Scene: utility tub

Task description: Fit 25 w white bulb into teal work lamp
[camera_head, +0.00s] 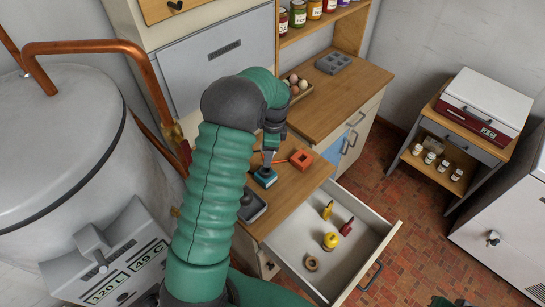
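A small teal-blue block-shaped thing (265,177), which may be the teal work lamp, stands on the wooden counter. My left arm reaches up from the bottom, and its gripper (268,155) points down just above this thing. The fingers are small and partly covered by the wrist, so I cannot tell whether they are open or shut, or whether they touch it. I cannot make out a white bulb; one may be hidden at the fingers.
An orange thing (301,158) and a dark grey one (252,206) flank it on the counter. Below, an open drawer (372,262) holds yellow and red items and a ring. A grey tank (60,150) stands left. A wooden tray (297,90) with round items lies behind.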

